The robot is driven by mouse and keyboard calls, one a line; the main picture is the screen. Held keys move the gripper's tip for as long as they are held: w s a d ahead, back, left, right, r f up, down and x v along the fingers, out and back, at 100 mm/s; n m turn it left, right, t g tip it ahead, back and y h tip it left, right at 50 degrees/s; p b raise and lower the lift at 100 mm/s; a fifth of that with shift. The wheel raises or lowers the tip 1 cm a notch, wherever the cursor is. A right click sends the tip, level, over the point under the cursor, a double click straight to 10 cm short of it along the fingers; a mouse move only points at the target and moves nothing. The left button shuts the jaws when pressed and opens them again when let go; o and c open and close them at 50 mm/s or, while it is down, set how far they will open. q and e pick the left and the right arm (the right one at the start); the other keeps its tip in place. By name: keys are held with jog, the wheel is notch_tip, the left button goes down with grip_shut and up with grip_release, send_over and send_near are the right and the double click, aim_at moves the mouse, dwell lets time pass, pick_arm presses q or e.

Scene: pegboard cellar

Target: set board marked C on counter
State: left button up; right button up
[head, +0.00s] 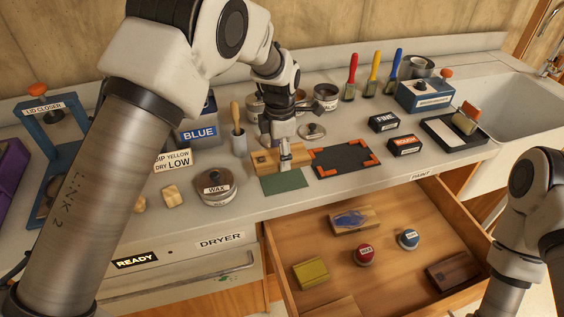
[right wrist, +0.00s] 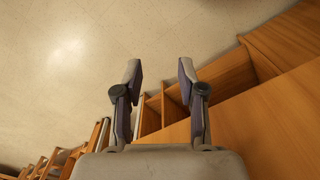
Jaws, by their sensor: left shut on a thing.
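My left gripper (head: 284,156) points down over the counter (head: 330,195) and is shut on a light wooden board (head: 264,162). The board is at the back edge of a green mat (head: 284,181); I cannot tell whether it touches the counter. The fingers cover part of it and I can read no letter on it. Another wooden board (head: 368,213) with a blue print lies in the open drawer (head: 325,255). My right gripper (right wrist: 160,75) is open and empty in the right wrist view, above the floor and wooden drawer fronts; its fingers are outside the head view.
A black tray with orange corners (head: 345,158) lies right of the mat, a WAX tin (head: 216,186) left. FINE (head: 384,122) and ROUGH (head: 404,145) boxes stand farther right. The drawer also holds red-lidded (head: 364,256) and blue-lidded (head: 408,239) jars and blocks.

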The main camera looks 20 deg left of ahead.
aim_at(280, 175)
pick_arm(q)
notch_tip(280, 175, down, 5)
jog(key=shift+w+r, duration=0.1)
jog(key=o, duration=1.3)
notch_tip(280, 175, up, 12)
jog(key=shift+r+b, duration=0.1)
jog(key=shift+b, duration=0.5)
